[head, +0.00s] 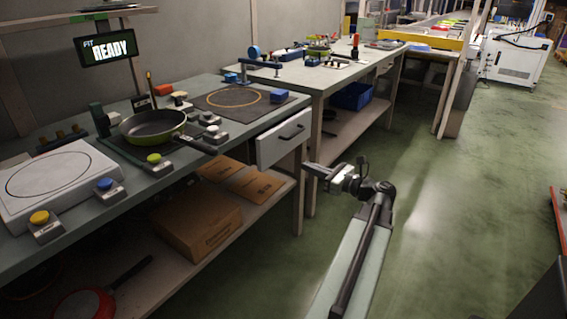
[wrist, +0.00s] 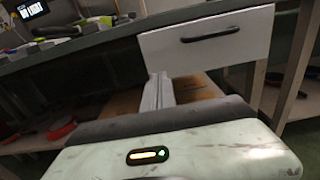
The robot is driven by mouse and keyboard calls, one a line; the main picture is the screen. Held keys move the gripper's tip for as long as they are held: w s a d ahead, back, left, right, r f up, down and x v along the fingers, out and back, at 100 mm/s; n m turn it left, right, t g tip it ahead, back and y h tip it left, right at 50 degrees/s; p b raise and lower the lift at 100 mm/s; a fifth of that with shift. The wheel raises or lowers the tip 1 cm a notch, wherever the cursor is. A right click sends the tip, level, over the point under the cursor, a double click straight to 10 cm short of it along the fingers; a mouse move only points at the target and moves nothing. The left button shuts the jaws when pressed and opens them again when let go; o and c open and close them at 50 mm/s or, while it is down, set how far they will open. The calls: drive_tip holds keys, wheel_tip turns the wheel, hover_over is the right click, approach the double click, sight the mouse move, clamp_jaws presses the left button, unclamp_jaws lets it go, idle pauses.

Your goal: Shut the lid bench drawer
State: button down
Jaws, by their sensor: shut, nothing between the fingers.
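The lid bench drawer (head: 283,139) has a pale front with a dark bar handle (head: 291,132). It sits under the right end of the near bench top (head: 235,140) and its front seems to stand out from the bench edge; how far is hard to tell. In the wrist view the drawer front (wrist: 207,50) fills the upper right, with its handle (wrist: 210,35) clear. My gripper (head: 311,170) is shut and empty, to the right of the drawer front and lower in the head view. Its fingers (wrist: 158,90) show below the drawer's left part in the wrist view, apparently not touching it.
A green pan (head: 153,127) stands on the bench among coloured buttons. Cardboard boxes (head: 196,222) lie on the lower shelf (head: 262,203). A second bench (head: 310,78) with a blue bin (head: 352,96) below stands beyond. Green floor (head: 450,190) to the right is open.

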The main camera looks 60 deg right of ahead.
sight(268, 152)
drive_tip(key=w, duration=1.3)
drive_tip(key=shift+w, duration=0.4)
